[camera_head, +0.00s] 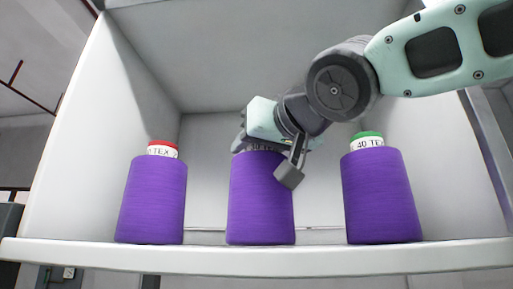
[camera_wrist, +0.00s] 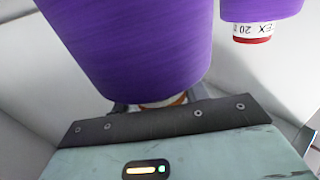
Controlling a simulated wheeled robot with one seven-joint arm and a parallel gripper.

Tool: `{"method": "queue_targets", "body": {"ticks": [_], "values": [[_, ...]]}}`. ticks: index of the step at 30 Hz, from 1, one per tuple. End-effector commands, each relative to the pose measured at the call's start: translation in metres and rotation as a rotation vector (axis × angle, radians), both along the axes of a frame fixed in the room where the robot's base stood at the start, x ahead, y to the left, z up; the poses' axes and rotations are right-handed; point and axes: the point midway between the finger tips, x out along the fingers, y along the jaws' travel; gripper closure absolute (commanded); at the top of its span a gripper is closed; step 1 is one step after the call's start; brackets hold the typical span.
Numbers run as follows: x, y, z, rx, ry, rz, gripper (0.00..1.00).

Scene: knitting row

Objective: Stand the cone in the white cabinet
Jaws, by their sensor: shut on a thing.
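The white cabinet (camera_head: 478,254) is an open box with a front shelf edge. My gripper (camera_head: 266,156) is shut on the top of the middle purple cone (camera_head: 261,205), around its label end. This cone is upright, with its base level with the bases of its neighbours, at or very close to the shelf; contact cannot be told for sure. Its label is mostly hidden by the fingers. In the wrist view the held cone (camera_wrist: 130,45) fills the top left, and its end at the jaws is mostly hidden.
A purple cone with a red top (camera_head: 151,200) stands left of the held cone. One with a green top and a "40 TEX" label (camera_head: 380,200) stands to the right. Gaps separate all of them. The cabinet's side walls (camera_head: 80,140) flank the row.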

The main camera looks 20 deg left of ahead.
Motion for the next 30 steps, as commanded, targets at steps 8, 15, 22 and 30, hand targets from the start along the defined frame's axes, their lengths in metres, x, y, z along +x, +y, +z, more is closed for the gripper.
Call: {"method": "queue_targets", "body": {"ticks": [8, 15, 22, 30], "values": [[0.0, 0.0, -0.002, 0.001, 0.001, 0.0, 0.34], [0.0, 0.0, -0.001, 0.0, 0.0, 0.0, 0.34], [-0.016, -0.019, -0.004, 0.005, -0.001, 0.0, 0.34], [-0.056, -0.061, -0.004, 0.005, -0.001, 0.0, 0.34]]}}
